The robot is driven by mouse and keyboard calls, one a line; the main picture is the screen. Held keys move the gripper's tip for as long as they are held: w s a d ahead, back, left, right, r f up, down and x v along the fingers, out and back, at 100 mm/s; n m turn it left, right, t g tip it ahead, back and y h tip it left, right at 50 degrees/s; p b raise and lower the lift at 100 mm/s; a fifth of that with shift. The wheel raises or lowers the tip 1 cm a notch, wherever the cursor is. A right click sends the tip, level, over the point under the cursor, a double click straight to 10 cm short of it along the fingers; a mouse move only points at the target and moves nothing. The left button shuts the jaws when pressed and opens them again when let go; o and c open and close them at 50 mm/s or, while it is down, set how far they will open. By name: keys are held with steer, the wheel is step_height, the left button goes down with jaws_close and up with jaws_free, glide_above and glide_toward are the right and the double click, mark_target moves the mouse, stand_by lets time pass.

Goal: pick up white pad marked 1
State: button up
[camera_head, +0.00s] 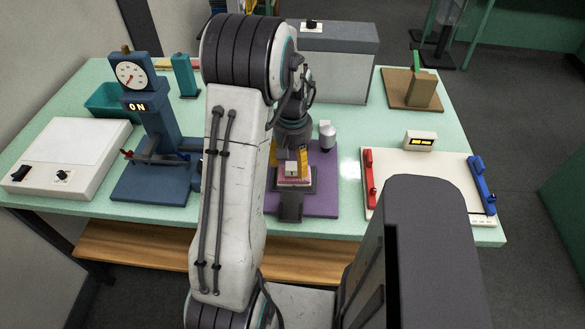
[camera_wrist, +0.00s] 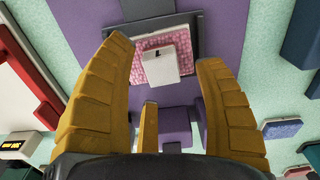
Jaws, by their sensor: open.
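A small white pad (camera_wrist: 158,65) with a short dark mark lies on a pink tufted piece (camera_wrist: 180,42) in a grey holder (camera_wrist: 133,10). The mark is too small to read surely as a 1. In the head view the white pad (camera_head: 291,167) also shows, below my gripper (camera_head: 288,155). In the wrist view my gripper (camera_wrist: 165,58) is open, its yellow fingers spread to the left and right of the pad with gaps on both sides. A third finger stands nearer the camera. Nothing is held between them.
The holder stands on a purple base (camera_head: 318,190). A blue press with a dial (camera_head: 135,75) and a white box (camera_head: 70,150) stand left. A white board (camera_head: 415,170) with red and blue bars lies right. A grey cabinet (camera_head: 335,65) stands behind.

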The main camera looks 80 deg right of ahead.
mark_target(293, 169)
step_height(293, 169, up, 4)
steer(key=shift+w+r, duration=0.1)
steer(key=shift+w, duration=0.05)
steer(key=shift+a+r+p, duration=0.2)
steer(key=shift+r+p, duration=0.2)
steer(key=shift+r, duration=0.1)
steer(key=shift+s+a+r+p, duration=0.1)
steer(key=shift+s+p, duration=0.15)
steer(key=shift+p, duration=0.15)
steer(key=shift+a+f, duration=0.15)
steer(key=shift+f, duration=0.4)
steer(key=shift+w+d+f+p, duration=0.15)
steer(key=shift+f+p, duration=0.25)
steer(key=shift+f, duration=1.3)
steer(key=shift+d+f+p, duration=0.1)
steer(key=shift+f+p, duration=0.3)
steer(key=shift+f, duration=1.25)
steer(key=shift+c, duration=0.3)
steer(key=c, duration=0.9)
